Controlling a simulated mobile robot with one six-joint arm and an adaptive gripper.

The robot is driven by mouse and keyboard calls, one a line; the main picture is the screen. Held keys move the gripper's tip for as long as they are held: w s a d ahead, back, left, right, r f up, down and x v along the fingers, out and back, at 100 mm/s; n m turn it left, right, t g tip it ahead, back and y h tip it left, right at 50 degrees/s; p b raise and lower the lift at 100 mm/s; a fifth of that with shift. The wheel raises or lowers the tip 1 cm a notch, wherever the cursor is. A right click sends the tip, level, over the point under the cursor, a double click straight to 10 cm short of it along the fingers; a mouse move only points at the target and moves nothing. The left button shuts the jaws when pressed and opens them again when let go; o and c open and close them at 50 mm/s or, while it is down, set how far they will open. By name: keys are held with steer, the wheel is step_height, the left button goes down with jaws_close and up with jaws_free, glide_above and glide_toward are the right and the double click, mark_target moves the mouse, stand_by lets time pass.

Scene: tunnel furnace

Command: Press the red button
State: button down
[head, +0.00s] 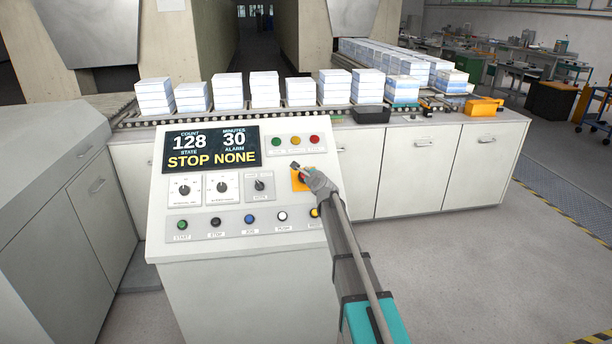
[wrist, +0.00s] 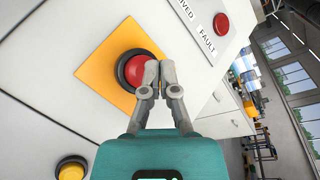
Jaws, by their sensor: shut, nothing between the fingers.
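The red button (wrist: 140,72) sits in a black ring on a yellow square plate (wrist: 98,62) in the wrist view. In the head view the plate (head: 298,181) shows at the right of the sloped control panel (head: 280,217), and my gripper covers most of the button. My gripper (wrist: 154,68) is shut and empty, its fingertips over the right edge of the button. I cannot tell whether they touch it. In the head view my gripper (head: 297,167) reaches the panel from the lower right.
A red lamp (wrist: 221,23) labelled FAULT is near the plate. A yellow button (wrist: 71,170) is below it. The panel display (head: 211,149) reads STOP NONE. A roller conveyor (head: 240,111) with several white stacks runs behind. White cabinets (head: 400,172) stand at the right.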

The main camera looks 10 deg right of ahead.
steer(key=shift+f, duration=0.1)
stand_by(0.3)
steer(key=shift+w+f+b, duration=0.2)
steer(key=shift+f+b, duration=0.05)
steer(key=shift+b, duration=0.05)
steer(key=shift+w+f+b, duration=0.3)
steer(key=shift+f+b, duration=0.1)
steer(key=shift+b, duration=0.05)
stand_by(1.3)
steer(key=shift+r, duration=0.1)
steer(key=shift+s+r+p, duration=0.5)
steer(key=shift+r+p, duration=0.2)
steer(key=shift+p, duration=0.1)
steer(key=s+r+p, duration=0.1)
steer(key=r+p, duration=0.1)
steer(key=s+r+p, duration=0.2)
stand_by(0.7)
stand_by(0.6)
